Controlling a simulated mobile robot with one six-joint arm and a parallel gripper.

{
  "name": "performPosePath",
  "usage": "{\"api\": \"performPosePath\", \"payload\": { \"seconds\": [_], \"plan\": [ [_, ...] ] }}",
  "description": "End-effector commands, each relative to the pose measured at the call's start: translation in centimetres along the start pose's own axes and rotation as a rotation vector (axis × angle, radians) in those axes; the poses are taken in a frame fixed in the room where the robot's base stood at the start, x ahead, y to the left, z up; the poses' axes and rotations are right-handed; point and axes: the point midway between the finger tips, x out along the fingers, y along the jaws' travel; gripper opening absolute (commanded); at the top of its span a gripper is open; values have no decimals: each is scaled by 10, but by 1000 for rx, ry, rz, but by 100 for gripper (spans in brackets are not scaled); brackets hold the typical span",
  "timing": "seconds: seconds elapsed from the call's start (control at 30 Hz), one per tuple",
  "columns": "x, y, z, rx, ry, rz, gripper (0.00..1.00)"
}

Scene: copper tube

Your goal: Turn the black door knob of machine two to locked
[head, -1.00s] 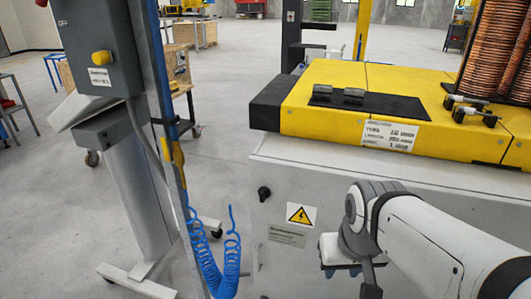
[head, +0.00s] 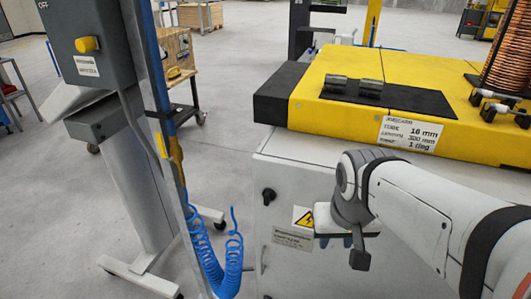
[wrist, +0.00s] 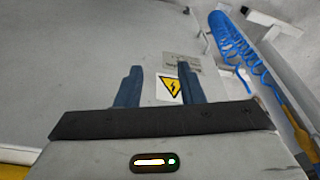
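The black door knob (head: 268,196) sits on the pale cabinet door (head: 285,258) of the machine with the yellow top, left of and above the yellow warning sticker (head: 304,217). Its lock position is too small to tell. My gripper (head: 336,242) is right of and below the knob, apart from it, beside the sticker. In the wrist view its two blue fingers (wrist: 158,80) stand wide apart with nothing between them but the door panel and sticker. I cannot make out the knob in the wrist view.
A grey control post with a yellow switch (head: 87,44) stands at the left. A coiled blue hose (head: 220,265) hangs close to the cabinet's left side. The yellow machine top (head: 310,90) overhangs the door. Open floor lies between post and machine.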

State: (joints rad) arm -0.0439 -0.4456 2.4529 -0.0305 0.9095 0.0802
Motion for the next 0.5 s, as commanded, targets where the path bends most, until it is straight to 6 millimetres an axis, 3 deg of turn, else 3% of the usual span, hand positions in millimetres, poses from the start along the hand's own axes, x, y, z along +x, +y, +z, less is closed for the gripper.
{"api": "performPosePath", "payload": {
  "seconds": [0.17, 0.3, 0.5],
  "plan": [
    [10, -43, -64, 82, 31, 46, 35],
    [13, -90, -112, 181, 86, 77, 35],
    [13, -140, -148, 284, 151, 89, 35]
  ]
}}
